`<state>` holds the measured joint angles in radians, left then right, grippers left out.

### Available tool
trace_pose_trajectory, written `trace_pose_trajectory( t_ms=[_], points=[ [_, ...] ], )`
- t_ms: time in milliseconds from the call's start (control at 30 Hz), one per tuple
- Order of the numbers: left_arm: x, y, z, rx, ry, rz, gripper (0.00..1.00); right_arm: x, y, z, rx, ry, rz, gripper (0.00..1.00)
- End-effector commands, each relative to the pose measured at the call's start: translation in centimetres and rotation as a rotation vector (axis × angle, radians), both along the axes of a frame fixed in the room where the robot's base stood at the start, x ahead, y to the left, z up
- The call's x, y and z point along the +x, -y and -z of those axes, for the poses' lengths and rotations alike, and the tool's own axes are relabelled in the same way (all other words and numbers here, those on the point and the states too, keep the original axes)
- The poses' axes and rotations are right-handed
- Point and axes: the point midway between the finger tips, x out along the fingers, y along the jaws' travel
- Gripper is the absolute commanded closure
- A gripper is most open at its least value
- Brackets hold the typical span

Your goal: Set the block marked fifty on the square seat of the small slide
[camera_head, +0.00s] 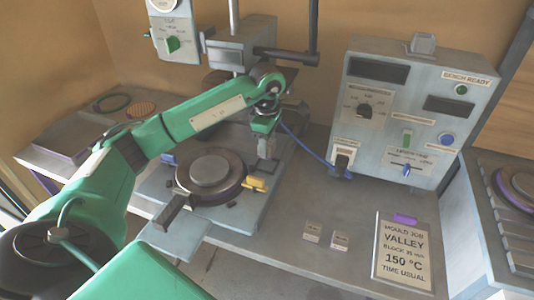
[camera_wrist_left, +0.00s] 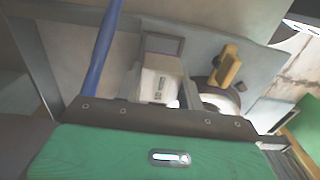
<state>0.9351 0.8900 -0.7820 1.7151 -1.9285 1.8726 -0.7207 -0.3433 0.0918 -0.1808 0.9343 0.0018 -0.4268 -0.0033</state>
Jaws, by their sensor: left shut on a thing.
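Just beyond the block, in the wrist view, is a square grey-brown rimmed piece (camera_wrist_left: 164,43), which looks like the seat of the small slide. I cannot tell whether the block touches it. In the head view the gripper hides most of this spot. My right gripper is not in view.
A yellow clamp (camera_head: 255,184) stands beside the plate stack, close to the gripper. A blue cable (camera_head: 305,146) runs to the control box (camera_head: 412,115). Two small blocks (camera_head: 312,232) (camera_head: 340,240) lie on the bench, left of a job card (camera_head: 403,250).

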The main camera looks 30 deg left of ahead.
Motion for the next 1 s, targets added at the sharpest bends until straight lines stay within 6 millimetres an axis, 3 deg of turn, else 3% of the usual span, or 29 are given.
trace_pose_trajectory(
  t_ms=[300, 667, 700, 800, 1000],
  points=[
    [0.0, 0.0, 3.9, 0.001, -0.001, -0.001, 0.91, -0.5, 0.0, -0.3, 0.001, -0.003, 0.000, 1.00],
    [0.0, 0.0, 4.5, 0.000, 0.001, 0.000, 0.91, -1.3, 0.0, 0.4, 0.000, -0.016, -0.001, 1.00],
    [0.0, 0.0, 4.5, 0.000, 0.001, 0.000, 0.58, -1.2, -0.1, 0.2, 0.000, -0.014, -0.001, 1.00],
    [0.0, 0.0, 4.4, 0.000, 0.000, 0.000, 0.40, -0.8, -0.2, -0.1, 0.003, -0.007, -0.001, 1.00],
    [0.0, 0.0, 4.4, 0.000, 0.000, 0.000, 0.40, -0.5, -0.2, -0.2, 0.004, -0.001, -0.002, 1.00]
  ],
)
